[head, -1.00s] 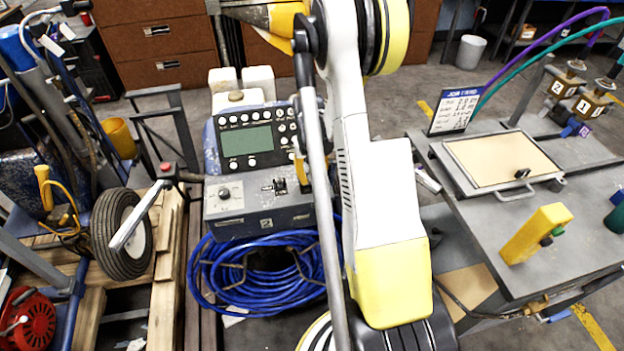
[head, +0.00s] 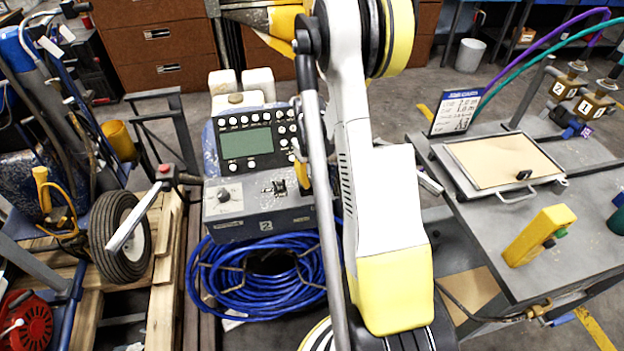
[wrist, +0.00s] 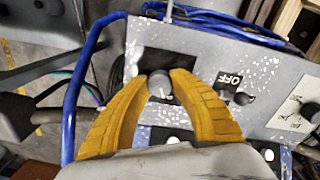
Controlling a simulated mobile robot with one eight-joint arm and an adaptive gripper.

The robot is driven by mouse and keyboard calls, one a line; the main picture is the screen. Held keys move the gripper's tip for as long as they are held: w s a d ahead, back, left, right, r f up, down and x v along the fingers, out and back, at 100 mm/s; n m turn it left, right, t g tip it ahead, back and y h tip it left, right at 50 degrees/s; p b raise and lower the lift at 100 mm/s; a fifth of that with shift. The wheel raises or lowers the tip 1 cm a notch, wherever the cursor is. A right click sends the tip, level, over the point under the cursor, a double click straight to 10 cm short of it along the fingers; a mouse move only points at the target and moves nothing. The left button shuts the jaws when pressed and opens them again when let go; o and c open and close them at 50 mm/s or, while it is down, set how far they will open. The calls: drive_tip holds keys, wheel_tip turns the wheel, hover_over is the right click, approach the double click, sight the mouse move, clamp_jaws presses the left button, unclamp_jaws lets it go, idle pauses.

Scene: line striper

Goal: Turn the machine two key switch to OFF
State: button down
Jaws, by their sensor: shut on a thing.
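The control box of machine two (head: 235,228) has a light grey sloped face and a "2" label. In the wrist view, its speckled face (wrist: 205,60) carries a black plate with a round grey switch head (wrist: 160,85), apparently the key switch. My gripper (wrist: 160,80) has its yellow fingers shut on this head from both sides. Fingers partly cover the plate, so its lettering and the key's setting cannot be read. Beside it is a separate small black switch (wrist: 242,98) with an "OFF" plate (wrist: 229,80). My arm hides the gripper's tips in the head view.
A dial knob (head: 223,194) is at the box's left. A display panel (head: 248,145) rises behind, and coiled blue hose (head: 225,285) lies in front. A cart with a wheel (head: 122,235) is left; a grey table (head: 480,235) with a yellow block (head: 538,236) is right.

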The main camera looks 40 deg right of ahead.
sight(311, 180)
drive_tip(key=c, duration=1.1)
unclamp_jaws()
drive_tip(key=shift+o, duration=0.2)
drive_tip(key=shift+r, duration=0.1)
wheel_tip(311, 180, up, 12)
drive_tip(key=shift+a, duration=0.2)
